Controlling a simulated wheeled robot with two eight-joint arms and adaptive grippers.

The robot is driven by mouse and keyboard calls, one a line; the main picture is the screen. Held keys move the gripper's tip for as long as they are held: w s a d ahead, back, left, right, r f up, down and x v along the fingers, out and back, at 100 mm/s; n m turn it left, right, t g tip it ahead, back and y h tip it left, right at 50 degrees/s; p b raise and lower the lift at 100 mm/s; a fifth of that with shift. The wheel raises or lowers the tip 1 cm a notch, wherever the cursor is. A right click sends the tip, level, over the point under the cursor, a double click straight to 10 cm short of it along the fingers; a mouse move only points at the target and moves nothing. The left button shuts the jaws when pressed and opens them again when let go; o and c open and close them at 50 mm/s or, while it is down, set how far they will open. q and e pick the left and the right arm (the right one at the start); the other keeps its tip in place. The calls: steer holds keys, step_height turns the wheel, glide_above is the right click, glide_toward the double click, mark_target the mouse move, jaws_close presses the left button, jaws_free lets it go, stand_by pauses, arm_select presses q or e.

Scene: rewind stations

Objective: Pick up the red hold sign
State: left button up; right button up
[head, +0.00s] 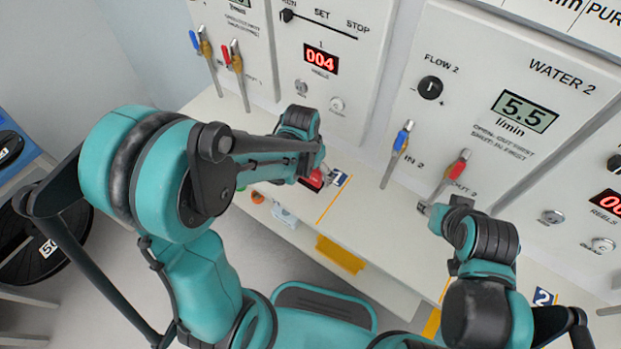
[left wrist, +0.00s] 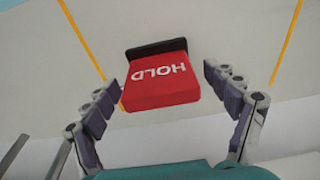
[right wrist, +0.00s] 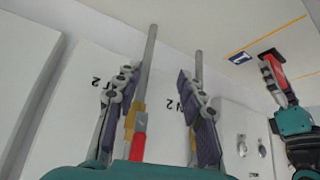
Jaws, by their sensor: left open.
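The red hold sign (left wrist: 160,82) shows in the left wrist view, a red plate with white HOLD lettering and a dark base at its far edge. It stands between the two fingers of my left gripper (left wrist: 175,95), which is open with a gap on either side. In the head view the sign (head: 313,179) is partly hidden behind my left gripper (head: 322,172), near the blue "1" label. In the right wrist view the sign (right wrist: 272,64) appears at the right beside my left gripper. My right gripper (right wrist: 162,85) is open in front of the station 2 panel.
Valve levers IN 2 (head: 397,153) and OUT 2 (head: 450,173) project from the white panel near my right gripper. Orange lines (head: 333,202) mark the white shelf. A black reel (head: 45,245) stands at far left.

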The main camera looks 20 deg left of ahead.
arm_select(q)
steer(key=shift+w+f, duration=0.2)
steer(key=shift+f, duration=0.6)
steer(key=shift+s+r, duration=0.1)
steer(key=shift+c, duration=0.6)
steer(key=c, duration=1.2)
